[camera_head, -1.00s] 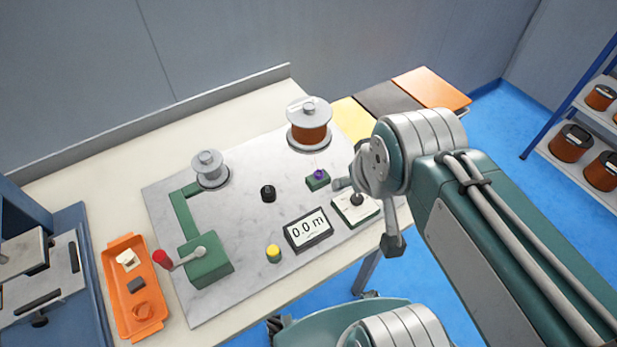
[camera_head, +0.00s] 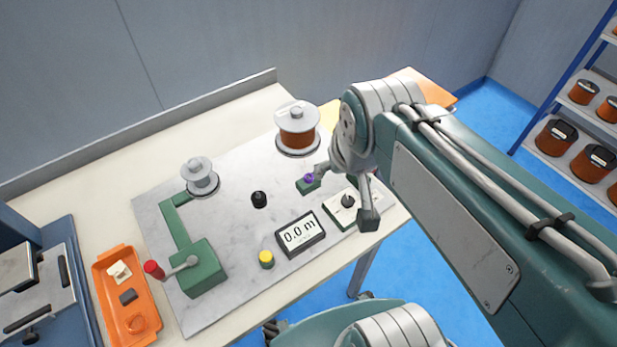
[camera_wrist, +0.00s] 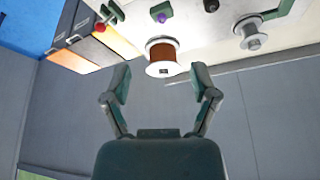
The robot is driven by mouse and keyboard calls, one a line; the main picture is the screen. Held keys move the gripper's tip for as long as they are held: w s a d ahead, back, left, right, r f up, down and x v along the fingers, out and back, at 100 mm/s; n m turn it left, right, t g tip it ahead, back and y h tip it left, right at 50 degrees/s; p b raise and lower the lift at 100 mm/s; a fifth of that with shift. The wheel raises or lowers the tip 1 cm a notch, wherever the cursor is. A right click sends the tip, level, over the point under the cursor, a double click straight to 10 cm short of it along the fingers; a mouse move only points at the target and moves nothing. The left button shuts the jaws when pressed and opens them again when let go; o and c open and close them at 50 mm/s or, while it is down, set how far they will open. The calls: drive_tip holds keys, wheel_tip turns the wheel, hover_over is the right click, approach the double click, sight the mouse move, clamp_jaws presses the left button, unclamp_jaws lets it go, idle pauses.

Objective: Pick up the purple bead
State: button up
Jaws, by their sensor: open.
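The purple bead (camera_head: 309,178) sits on a small green block (camera_head: 308,187) on the grey marbled plate (camera_head: 235,215). In the wrist view the purple bead (camera_wrist: 162,17) shows near the top edge, beyond the fingertips. My gripper (camera_head: 345,193) is just right of the bead in the head view, with one finger tip close to the block. I cannot tell whether it touches. In the wrist view my gripper (camera_wrist: 160,75) has its two fingers spread wide with nothing between them.
A copper wire spool (camera_head: 297,128) stands behind the bead. A black knob (camera_head: 259,199) stands to the left, and an orange tray (camera_head: 118,262) at far left.

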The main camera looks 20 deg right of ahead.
drive_tip(key=w+f+m+g, duration=0.2)
drive_tip(key=w+f, duration=0.2)
drive_tip(key=w, duration=0.5)
drive_tip(key=m+g, duration=0.2)
drive_tip(key=g, duration=0.1)
hover_over(309, 176)
wheel_tip(309, 176, down, 10)
drive_tip(key=r, duration=0.1)
drive_tip(key=f, duration=0.5)
drive_tip(key=shift+s+a+f, duration=0.3)
drive_tip(key=shift+s+f, duration=0.05)
drive_tip(key=f, duration=0.5)
drive_tip(key=shift+w+d, duration=0.25)
drive_tip(key=shift+w, duration=0.1)
drive_tip(key=c, duration=0.8)
drive_tip(key=shift+c, duration=0.2)
drive_tip(key=shift+r, duration=0.15)
